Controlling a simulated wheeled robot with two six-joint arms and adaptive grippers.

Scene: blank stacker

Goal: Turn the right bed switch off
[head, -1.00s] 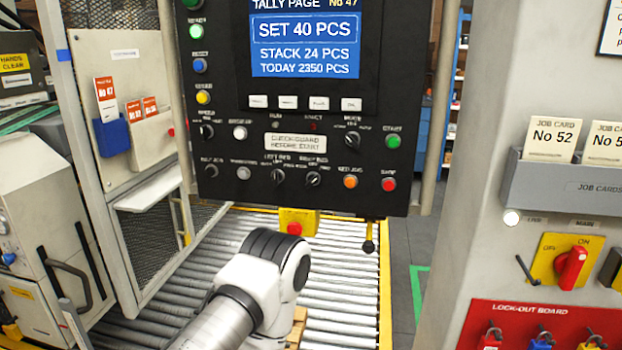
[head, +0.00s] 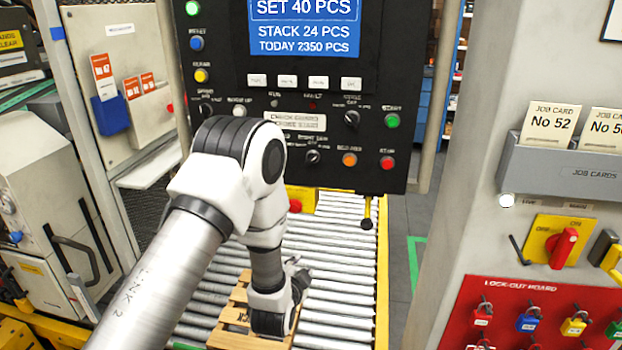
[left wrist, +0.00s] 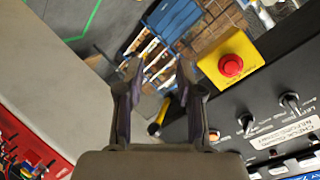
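The right bed switch (head: 313,157) is a black rotary knob with a pale pointer in the lower row of the black control panel (head: 395,60). Its setting is too small to tell. In the left wrist view the panel appears roughly upside down at the right, with the right bed switch (left wrist: 245,122) beside another black knob (left wrist: 290,103). My left gripper (head: 299,277) is low, below the panel and over the rollers, partly hidden by its wrist. Its two fingers (left wrist: 157,95) are apart with nothing between them. My left arm hides the left bed switch in the head view. My right gripper is not in view.
A red button on a yellow box (left wrist: 231,65) juts out below the panel. A black ball-ended lever (head: 367,224) hangs beside it. A wooden pallet (head: 232,325) lies on the roller bed (head: 345,270). A grey cabinet with a red lock-out board (head: 500,315) stands right.

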